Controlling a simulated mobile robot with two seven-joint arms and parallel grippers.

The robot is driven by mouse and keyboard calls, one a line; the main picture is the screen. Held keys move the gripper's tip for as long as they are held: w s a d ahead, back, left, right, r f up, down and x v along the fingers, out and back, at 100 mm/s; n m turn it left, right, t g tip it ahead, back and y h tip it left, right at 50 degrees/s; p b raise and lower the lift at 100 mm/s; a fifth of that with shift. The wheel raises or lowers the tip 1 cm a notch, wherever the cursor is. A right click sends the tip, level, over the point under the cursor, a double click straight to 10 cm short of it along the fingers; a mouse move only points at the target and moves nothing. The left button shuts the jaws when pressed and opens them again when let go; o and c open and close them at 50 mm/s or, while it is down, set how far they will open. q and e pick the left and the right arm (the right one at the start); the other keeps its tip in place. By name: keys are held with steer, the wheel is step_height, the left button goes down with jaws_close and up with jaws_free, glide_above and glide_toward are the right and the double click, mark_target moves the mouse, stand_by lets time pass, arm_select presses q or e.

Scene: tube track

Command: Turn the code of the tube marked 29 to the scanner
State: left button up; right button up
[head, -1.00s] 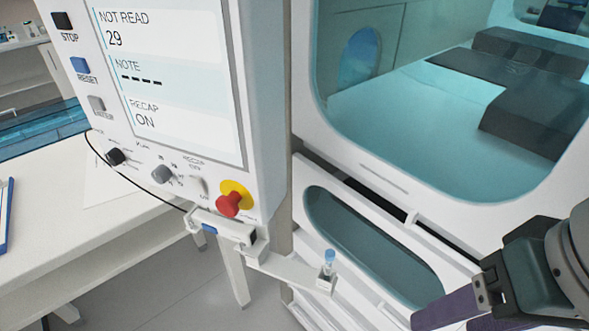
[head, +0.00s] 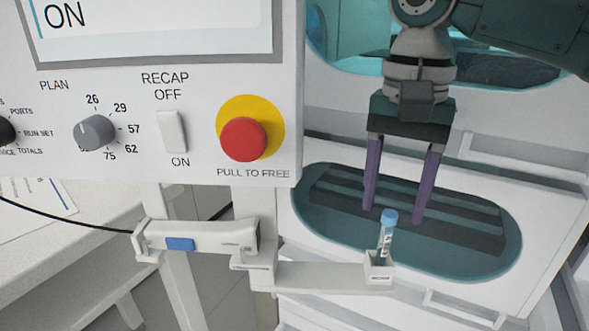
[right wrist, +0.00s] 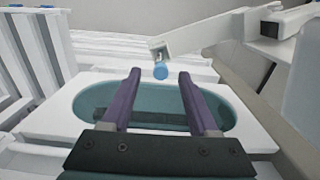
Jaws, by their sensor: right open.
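A small tube (head: 386,236) with a blue cap stands upright, slightly tilted in the picture, in a small holder (head: 379,270) at the end of a white bracket arm. Dark marks show on its label; no number can be read on it. My right gripper (head: 394,214) is open and empty, its two purple fingers pointing down just above and behind the tube. In the right wrist view the blue cap (right wrist: 160,72) lies beyond the fingertips, between their lines. The scanner may be the white unit (head: 197,239) with a blue patch at the bracket's left. My left gripper is out of view.
A panel with a red stop button (head: 243,139), a plan knob (head: 96,132) and a recap switch (head: 173,132) hangs above left. An oval recess (head: 470,262) with a dark rack lies behind the tube. A white table (head: 70,235) stands at left.

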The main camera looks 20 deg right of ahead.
mark_target(385, 241)
step_height(385, 241, down, 7)
steer(key=shift+f+b, duration=0.1)
steer(key=shift+b, duration=0.3)
jaws_close()
stand_by(0.8)
steer(key=shift+r+p, duration=0.3)
steer(key=shift+p, duration=0.45)
